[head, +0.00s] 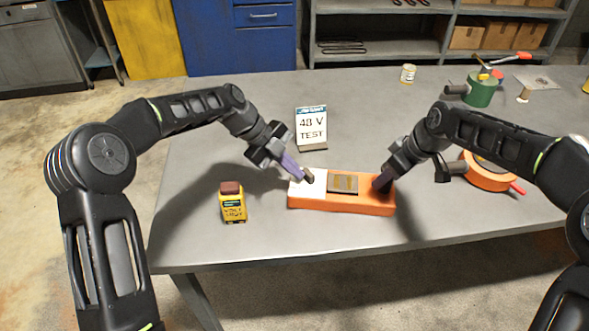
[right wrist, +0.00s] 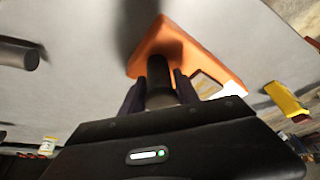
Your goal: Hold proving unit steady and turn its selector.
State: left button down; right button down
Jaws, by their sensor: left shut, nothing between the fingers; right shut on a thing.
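The orange proving unit (head: 340,204) lies flat near the front middle of the table, with a white panel at its left and a brownish window (head: 344,183) in its middle. Its selector, a small dark knob (head: 309,176), is on the white panel. My left gripper (head: 300,173) is shut and empty, its fingertips right at the knob; I cannot tell whether they touch. My right gripper (head: 383,182) is at the unit's right end. In the right wrist view its fingers (right wrist: 157,88) are shut on a dark round post (right wrist: 159,75) standing on the orange body.
A sign reading "48 V TEST" (head: 311,126) stands behind the unit. A yellow device (head: 232,204) stands to its left. An orange round object (head: 487,172) and a green one (head: 480,90) are at the right, partly near my right arm.

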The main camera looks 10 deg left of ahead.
pick_arm(q)
jog(key=shift+s+d+r, duration=0.1)
jog(key=shift+s+d, duration=0.55)
jog(key=shift+d, duration=0.25)
jog(key=shift+a, duration=0.1)
jog(key=shift+s+a, duration=0.4)
jog(key=shift+s, duration=0.05)
jog(key=shift+s+a, duration=1.05)
jog(key=v, duration=1)
jog(key=shift+s, duration=0.3)
jog(key=c, duration=2.1)
grip_release()
jog(key=shift+c, duration=0.2)
